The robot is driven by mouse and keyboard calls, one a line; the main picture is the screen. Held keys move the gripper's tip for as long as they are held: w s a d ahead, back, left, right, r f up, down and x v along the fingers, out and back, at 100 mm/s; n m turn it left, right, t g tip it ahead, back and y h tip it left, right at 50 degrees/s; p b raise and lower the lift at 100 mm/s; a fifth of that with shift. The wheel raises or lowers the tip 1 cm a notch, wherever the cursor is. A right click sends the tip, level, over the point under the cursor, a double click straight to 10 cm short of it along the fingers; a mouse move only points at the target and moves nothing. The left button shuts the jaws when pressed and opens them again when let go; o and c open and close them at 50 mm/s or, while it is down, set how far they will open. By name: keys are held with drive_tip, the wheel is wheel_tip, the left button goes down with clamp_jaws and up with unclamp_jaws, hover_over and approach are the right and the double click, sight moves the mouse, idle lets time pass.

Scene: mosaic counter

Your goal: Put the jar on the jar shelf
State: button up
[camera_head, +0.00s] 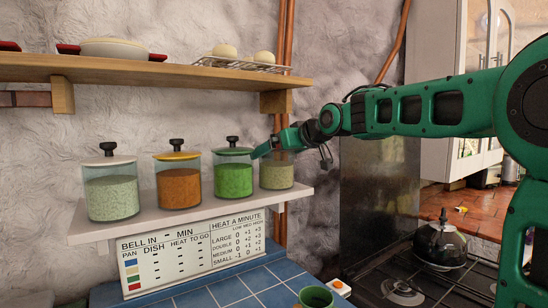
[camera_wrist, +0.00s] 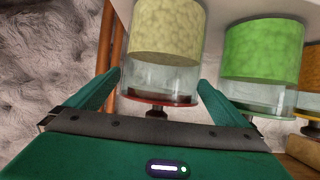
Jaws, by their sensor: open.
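The jar with pale yellow-green contents (camera_head: 277,174) stands upright at the right end of the jar shelf (camera_head: 150,222). My gripper (camera_head: 268,150) is at its top and hides its lid in the head view. In the wrist view, which is upside down, this jar (camera_wrist: 168,38) has a red lid and dark knob. My open gripper (camera_wrist: 160,82) has one finger on each side of the jar's lid end, with gaps showing. To its left on the shelf stand a green-filled jar (camera_head: 233,179), an orange-filled jar (camera_head: 178,187) and a pale-green-filled jar (camera_head: 111,194).
An upper wooden shelf (camera_head: 150,72) with dishes runs above the jars. A lettered board (camera_head: 190,249) hangs below the jar shelf. A green cup (camera_head: 316,297) stands on the blue tiled counter (camera_head: 235,290). A stove with a dark kettle (camera_head: 441,243) is at right.

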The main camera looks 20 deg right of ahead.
drive_tip(key=v, duration=1.1)
drive_tip(key=shift+s, duration=0.3)
drive_tip(key=shift+d+r, duration=0.1)
drive_tip(key=s+d+f+m+g+h, duration=0.25)
drive_tip(key=s+d+f, duration=0.45)
drive_tip(key=f, duration=0.5)
drive_tip(key=s+d+f+m+g+h, duration=0.2)
drive_tip(key=s+d+f+m+g, duration=0.25)
drive_tip(key=s+f, duration=0.65)
drive_tip(key=s+f+m+g, duration=0.1)
drive_tip(key=s+f+g, duration=0.2)
drive_tip(key=s+f, duration=0.4)
drive_tip(key=s+d+f+m+g, duration=0.1)
drive_tip(key=s+f+m+g, duration=0.1)
drive_tip(key=s+f, duration=0.5)
drive_tip(key=s+g, duration=0.1)
drive_tip(key=s, duration=0.5)
drive_tip(key=shift+s+d+f, duration=0.3)
drive_tip(key=shift+f, duration=0.1)
drive_tip(key=shift+y, duration=0.25)
